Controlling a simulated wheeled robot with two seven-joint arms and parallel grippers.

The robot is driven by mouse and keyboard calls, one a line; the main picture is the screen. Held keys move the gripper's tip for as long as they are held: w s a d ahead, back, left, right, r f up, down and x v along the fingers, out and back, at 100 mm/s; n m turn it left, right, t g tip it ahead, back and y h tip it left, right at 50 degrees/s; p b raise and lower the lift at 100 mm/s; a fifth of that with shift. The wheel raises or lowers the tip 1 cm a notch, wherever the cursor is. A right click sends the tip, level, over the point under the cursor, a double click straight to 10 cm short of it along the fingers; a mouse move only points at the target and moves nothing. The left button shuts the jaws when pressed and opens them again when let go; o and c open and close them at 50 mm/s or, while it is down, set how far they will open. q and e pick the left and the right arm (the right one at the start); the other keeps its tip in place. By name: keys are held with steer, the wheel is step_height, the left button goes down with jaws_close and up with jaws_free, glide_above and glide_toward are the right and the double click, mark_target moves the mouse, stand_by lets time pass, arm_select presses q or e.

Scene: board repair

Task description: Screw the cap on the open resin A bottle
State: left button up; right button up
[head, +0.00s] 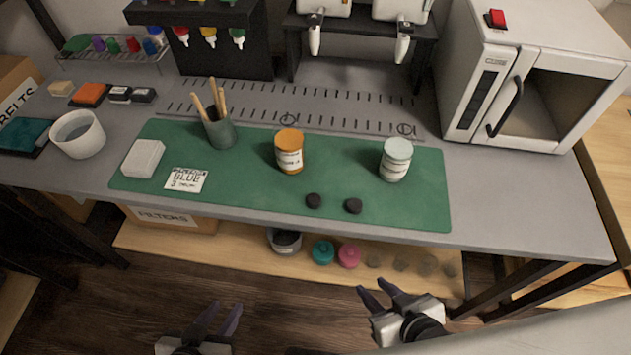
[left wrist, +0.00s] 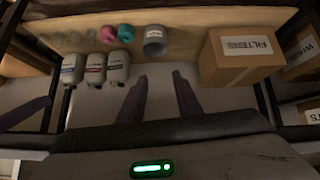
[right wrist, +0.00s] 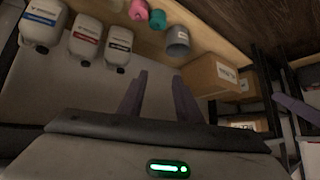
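An orange bottle (head: 289,152) with a white label stands upright at the middle of the green mat (head: 250,188). A pale green-white bottle (head: 396,161) stands upright to its right. The label print is too small to read surely, so I cannot tell which is resin A or whether their tops are open. Two black round caps, a left cap (head: 314,200) and a right cap (head: 353,205), lie apart on the mat in front of the bottles. My left gripper (head: 225,305) and right gripper (head: 372,285) are open and empty, both short of the table's front edge.
On the mat's left are a cup of sticks (head: 220,132), a white block (head: 143,158) and a BLUE card (head: 186,179). A microwave-like oven (head: 535,85) stands at the right.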

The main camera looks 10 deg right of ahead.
steer(key=shift+s+f, duration=0.1)
steer(key=shift+s, duration=0.3)
steer(key=o, duration=0.3)
steer(key=shift+s+d, duration=0.1)
steer(key=w+a+r+n+g+p, duration=0.2)
steer(key=r+n, duration=0.1)
steer(key=r, duration=0.6)
steer(key=w+a+r+n+g+p, duration=0.1)
steer(key=a+r+n+g+p, duration=0.15)
steer(key=r, duration=0.65)
steer(key=w+a+r+n+g+y, duration=0.2)
steer(key=w+a+r+n, duration=0.25)
steer(key=a+n, duration=0.65)
steer(key=shift+w+d+r+n+g+h, duration=0.35)
steer(key=shift+w+d+r+n+h, duration=0.55)
steer(key=shift+d+n, duration=1.2)
steer(key=shift+w+d+r+n+g+h, duration=0.35)
steer(key=shift+w+d+r+n+h, duration=0.5)
steer(key=shift+d+n, duration=1.25)
steer(key=shift+w+d+r+n+g+h, duration=0.45)
steer(key=shift+w+d+r+n, duration=0.6)
steer(key=shift+n, duration=1.8)
